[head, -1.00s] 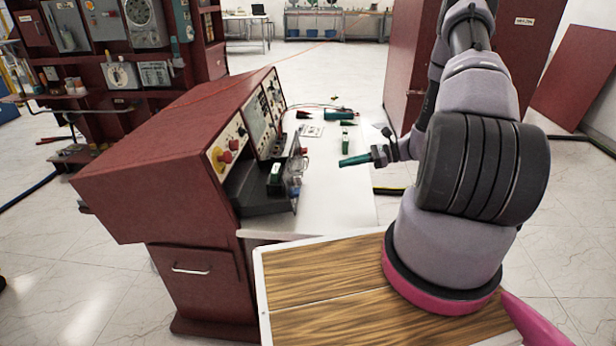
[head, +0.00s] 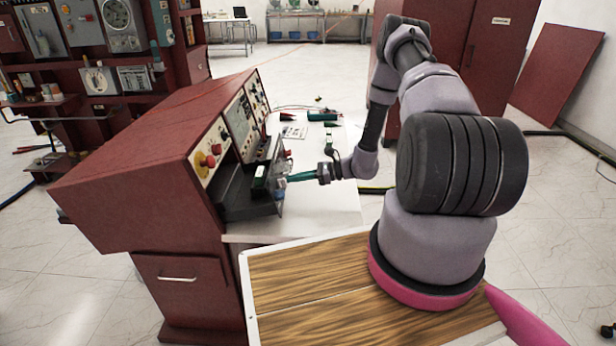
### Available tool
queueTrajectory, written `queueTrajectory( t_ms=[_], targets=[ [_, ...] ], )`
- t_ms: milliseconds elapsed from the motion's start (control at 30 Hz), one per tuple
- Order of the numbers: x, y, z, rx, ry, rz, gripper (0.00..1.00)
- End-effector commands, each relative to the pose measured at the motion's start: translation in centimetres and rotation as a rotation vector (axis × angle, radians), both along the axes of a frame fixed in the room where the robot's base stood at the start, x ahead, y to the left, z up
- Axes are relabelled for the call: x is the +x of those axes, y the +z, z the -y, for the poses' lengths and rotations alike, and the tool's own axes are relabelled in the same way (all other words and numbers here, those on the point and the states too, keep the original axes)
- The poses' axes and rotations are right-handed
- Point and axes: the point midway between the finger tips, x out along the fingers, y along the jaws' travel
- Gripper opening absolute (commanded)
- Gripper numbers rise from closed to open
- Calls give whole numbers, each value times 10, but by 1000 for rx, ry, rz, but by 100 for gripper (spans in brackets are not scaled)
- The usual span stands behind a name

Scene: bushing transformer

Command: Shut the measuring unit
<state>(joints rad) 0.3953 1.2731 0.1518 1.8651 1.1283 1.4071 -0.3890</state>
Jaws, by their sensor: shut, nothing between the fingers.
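The measuring unit (head: 246,198) looks to be the dark open box built into the red console's front. Its dark, partly clear cover (head: 275,158) stands roughly upright at the box's right side, open. Inside, a small green and white part (head: 259,178) shows. My gripper (head: 290,178), with green fingers, is shut and empty. It points left, with its tips at the right, outer face of the cover. I cannot tell whether they touch it. The fingers hide a little of the cover's lower part.
The red console (head: 135,165) carries a panel with a red knob (head: 210,160). The white worktop (head: 330,205) holds small green devices (head: 322,116) and cables at the back. A red cabinet (head: 450,50) stands behind my arm. The worktop's front right is clear.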

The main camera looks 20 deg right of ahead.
Motion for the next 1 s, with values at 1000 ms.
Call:
queueTrajectory(
  t_ms=[1000],
  targets=[
    [22, -19, -73, 2, 4, -2, 0]
  ],
)
